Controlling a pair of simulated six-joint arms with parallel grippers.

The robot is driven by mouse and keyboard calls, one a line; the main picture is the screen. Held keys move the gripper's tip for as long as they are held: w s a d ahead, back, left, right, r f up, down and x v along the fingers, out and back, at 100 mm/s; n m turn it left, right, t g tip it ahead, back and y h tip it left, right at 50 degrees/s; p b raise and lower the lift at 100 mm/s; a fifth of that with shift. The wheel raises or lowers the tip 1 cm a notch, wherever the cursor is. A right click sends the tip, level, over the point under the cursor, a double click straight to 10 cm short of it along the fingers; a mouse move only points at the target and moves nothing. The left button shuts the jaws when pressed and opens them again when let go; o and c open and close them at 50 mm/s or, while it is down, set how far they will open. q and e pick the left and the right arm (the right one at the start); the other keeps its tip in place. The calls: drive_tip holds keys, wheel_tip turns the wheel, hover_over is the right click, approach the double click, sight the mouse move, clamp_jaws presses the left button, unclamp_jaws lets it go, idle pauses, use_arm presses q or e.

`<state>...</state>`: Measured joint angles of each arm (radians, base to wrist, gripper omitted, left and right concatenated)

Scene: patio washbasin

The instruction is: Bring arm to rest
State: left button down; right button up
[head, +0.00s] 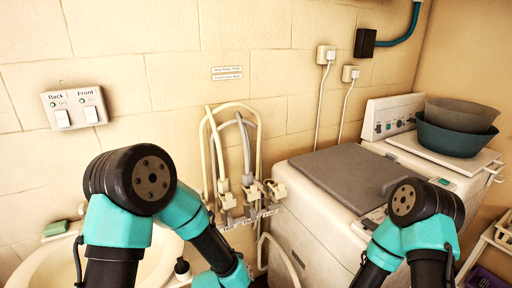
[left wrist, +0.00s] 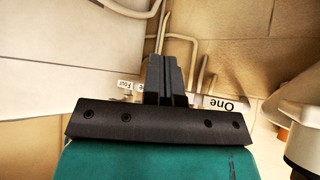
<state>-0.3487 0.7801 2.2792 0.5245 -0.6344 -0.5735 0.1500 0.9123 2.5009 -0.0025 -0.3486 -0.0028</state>
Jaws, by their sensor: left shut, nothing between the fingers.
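My left arm (head: 130,195), teal and black, rises from the lower left in the head view. It bends at a black joint and its forearm runs down to the right, leaving the bottom edge. Its gripper is out of that view. In the left wrist view the left gripper (left wrist: 166,72) shows with its two dark fingers pressed together, nothing between them. Labels, one reading "One" (left wrist: 222,103), show just beyond the fingers. My right arm (head: 418,215) is bent at the lower right of the head view; its gripper is not seen.
A pale washbasin (head: 38,268) is at lower left, with a green soap-like block (head: 55,228). Hoses and taps (head: 243,192) are on the wall ahead. A white washing machine (head: 322,215) with a grey lid stands right. Stacked basins (head: 452,138) sit behind it. A switch panel (head: 75,107) is on the wall.

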use_arm(q)
drive_tip(key=s+a+f+n+g+h, duration=0.1)
drive_tip(key=s+a+f+n+g, duration=0.3)
drive_tip(key=s+a+f, duration=0.9)
drive_tip(key=s+f+g, duration=0.2)
drive_tip(key=s+g, duration=0.1)
drive_tip(key=shift+s+a+n+h, duration=0.2)
drive_tip(key=shift+s+n+h, duration=0.1)
